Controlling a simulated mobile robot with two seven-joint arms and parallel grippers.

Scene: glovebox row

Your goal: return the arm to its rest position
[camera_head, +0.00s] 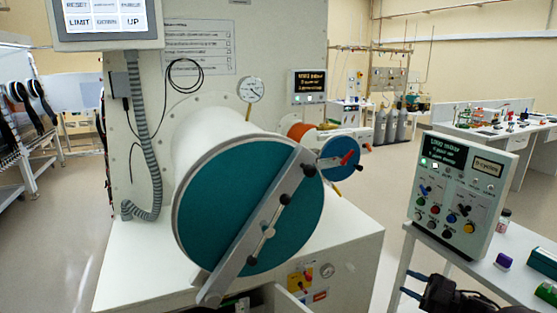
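My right gripper (440,294) is a dark shape at the bottom edge of the head view, right of centre, in front of the white side table. My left gripper does not show.
A white glovebox port with a teal round door (225,190) and a grey bar across it stands at centre-left. A control panel (462,192) stands on the white side table (515,270) at right, with small items nearby. Open floor (385,185) lies between.

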